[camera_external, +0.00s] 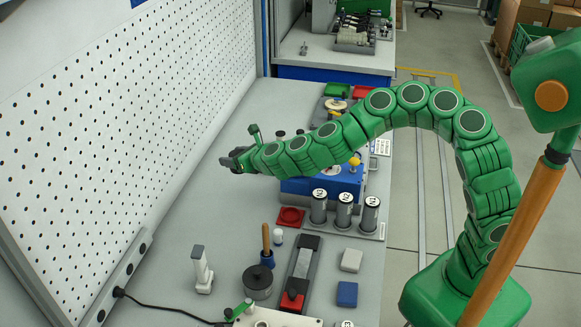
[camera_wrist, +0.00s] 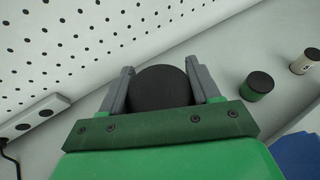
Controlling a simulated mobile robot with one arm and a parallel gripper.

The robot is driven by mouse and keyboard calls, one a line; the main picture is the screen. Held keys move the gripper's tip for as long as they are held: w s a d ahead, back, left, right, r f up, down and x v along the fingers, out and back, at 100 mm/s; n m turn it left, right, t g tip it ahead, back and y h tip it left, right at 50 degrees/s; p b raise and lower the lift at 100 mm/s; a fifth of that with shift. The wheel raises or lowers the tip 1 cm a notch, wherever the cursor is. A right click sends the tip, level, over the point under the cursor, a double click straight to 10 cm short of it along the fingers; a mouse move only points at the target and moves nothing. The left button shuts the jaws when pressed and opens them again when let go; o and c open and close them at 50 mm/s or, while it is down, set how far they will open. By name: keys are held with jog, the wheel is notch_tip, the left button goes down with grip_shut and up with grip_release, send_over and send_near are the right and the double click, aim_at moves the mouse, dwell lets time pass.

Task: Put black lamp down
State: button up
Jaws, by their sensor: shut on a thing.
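The black lamp (camera_wrist: 160,88) shows in the wrist view as a dark round shape between the two grey fingers of my gripper (camera_wrist: 160,72). The fingers are shut on its sides. In the external view my gripper (camera_external: 237,160) is at the end of the green arm, over the left part of the grey workbench (camera_external: 215,225), near the white pegboard. The lamp is hard to tell apart from the dark fingers there. I cannot tell whether its underside touches the bench.
The pegboard (camera_external: 110,110) stands along the left. A blue box (camera_external: 320,190), labelled cylinders (camera_external: 344,210) and a red square tray (camera_external: 290,217) are to the right. A dark round pot (camera_external: 257,282) stands nearer. A green cylinder with a black top (camera_wrist: 260,85) stands right of my gripper.

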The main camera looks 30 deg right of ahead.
jog(key=w+d+m+h, duration=0.2)
jog(key=d, duration=0.2)
notch_tip(320, 180, down, 17)
jog(key=shift+s+a+r, duration=0.1)
jog(key=shift+r, duration=0.1)
dwell(0.7)
jog(key=shift+f, duration=0.1)
jog(key=o, duration=1.1)
jog(key=shift+s, duration=0.1)
jog(key=v, duration=1.1)
jog(key=shift+s, duration=0.35)
jog(key=shift+r, duration=0.2)
